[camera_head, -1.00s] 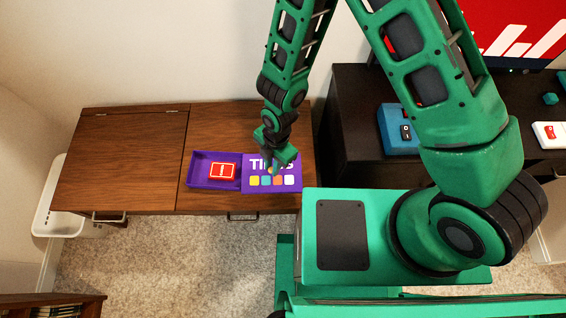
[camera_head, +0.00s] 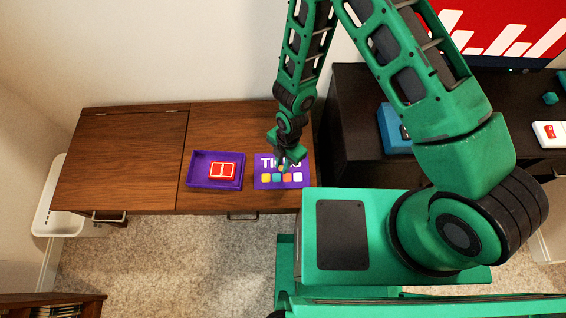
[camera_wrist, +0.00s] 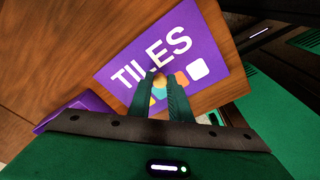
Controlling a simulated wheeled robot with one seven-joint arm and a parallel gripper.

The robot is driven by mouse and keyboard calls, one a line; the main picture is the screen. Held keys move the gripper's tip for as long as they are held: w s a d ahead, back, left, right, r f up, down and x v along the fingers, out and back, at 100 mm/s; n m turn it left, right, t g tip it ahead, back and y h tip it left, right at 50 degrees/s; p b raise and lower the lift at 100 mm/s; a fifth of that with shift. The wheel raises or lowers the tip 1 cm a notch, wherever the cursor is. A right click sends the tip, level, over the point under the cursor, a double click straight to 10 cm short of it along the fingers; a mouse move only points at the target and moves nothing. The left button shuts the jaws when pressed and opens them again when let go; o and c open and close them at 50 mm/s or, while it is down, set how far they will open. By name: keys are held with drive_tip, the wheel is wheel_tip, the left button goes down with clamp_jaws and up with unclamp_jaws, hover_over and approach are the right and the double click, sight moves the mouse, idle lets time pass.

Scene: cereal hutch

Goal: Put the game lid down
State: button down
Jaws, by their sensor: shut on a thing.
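The game lid (camera_head: 268,181) is a flat purple panel with "TILES" in white letters and a row of coloured squares. It is over the right part of the wooden cabinet top, right of the open purple game box (camera_head: 199,177), with a narrow strip of wood between them. My gripper (camera_head: 283,167) is over the lid's middle, shut on a small knob there. The lid also shows in the wrist view (camera_wrist: 190,42), with my gripper (camera_wrist: 159,82) at the knob. I cannot tell whether the lid touches the cabinet top.
A red card pack (camera_head: 222,171) lies in the box. The wooden cabinet top (camera_head: 135,150) is clear on the left. A dark cabinet (camera_head: 350,120) with a blue item (camera_head: 392,130) stands on the right. A wall rises behind.

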drive_tip(key=c, duration=1.6)
unclamp_jaws()
drive_tip(key=shift+c, duration=0.2)
wheel_tip(320, 180, up, 12)
drive_tip(key=w+d, duration=0.1)
drive_tip(key=shift+w, duration=0.15)
drive_tip(key=shift+d, duration=0.1)
